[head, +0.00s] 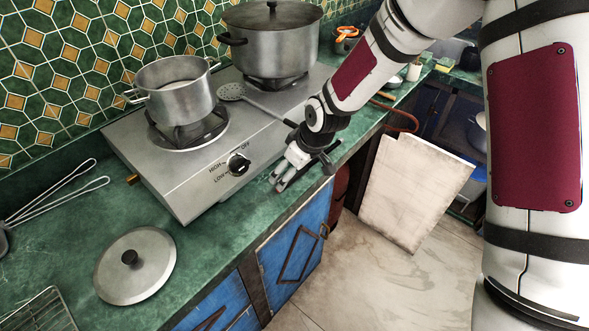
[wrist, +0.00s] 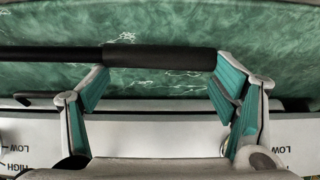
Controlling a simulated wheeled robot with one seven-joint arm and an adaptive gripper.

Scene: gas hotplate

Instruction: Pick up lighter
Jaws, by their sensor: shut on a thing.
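The lighter is a long black stick in the wrist view. Its thick handle (wrist: 160,57) spans the gap between my fingertips, and its thin neck runs off to the left. My gripper (wrist: 162,68) has its fingers well apart and is shut on the lighter's handle, one finger near each end. In the head view, my gripper (head: 292,176) is low over the counter's front strip, just in front of the hotplate. I cannot make out the lighter clearly there.
The gas hotplate (head: 188,187) bears a small pot (head: 181,103) and a large lidded pot (head: 275,53). A skimmer (head: 232,91) lies between them. A lid (head: 135,266) and tongs (head: 65,192) lie at left on the green counter (head: 215,250). A white board (head: 415,190) stands right.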

